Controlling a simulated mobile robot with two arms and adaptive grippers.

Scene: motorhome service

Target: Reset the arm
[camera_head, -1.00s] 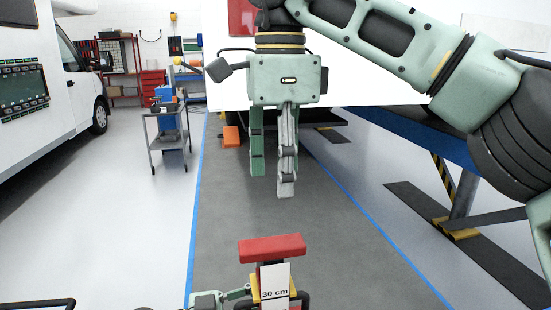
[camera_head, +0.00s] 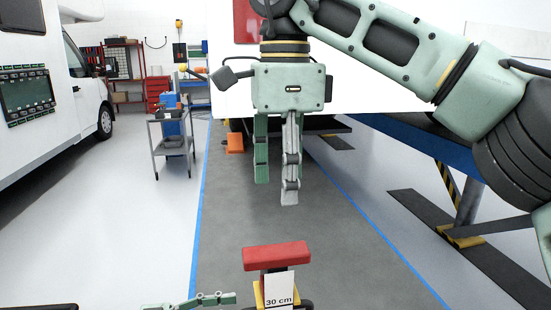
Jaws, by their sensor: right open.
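My right arm reaches in from the right in the head view. Its green gripper (camera_head: 276,192) hangs pointing down over the grey floor strip, with its two fingers apart and nothing between them. Part of my left gripper (camera_head: 222,300) shows at the bottom edge, as green finger links left of a red-topped stand with a "30 cm" label (camera_head: 277,256). The rest of the left gripper is cut off, so I cannot tell whether it is open or shut.
A grey tool cart (camera_head: 172,143) stands at the left, near a white motorhome (camera_head: 40,110). A blue lift beam (camera_head: 420,140) and its post are at the right. An orange block (camera_head: 235,143) lies on the floor. The grey strip between the blue lines is mostly clear.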

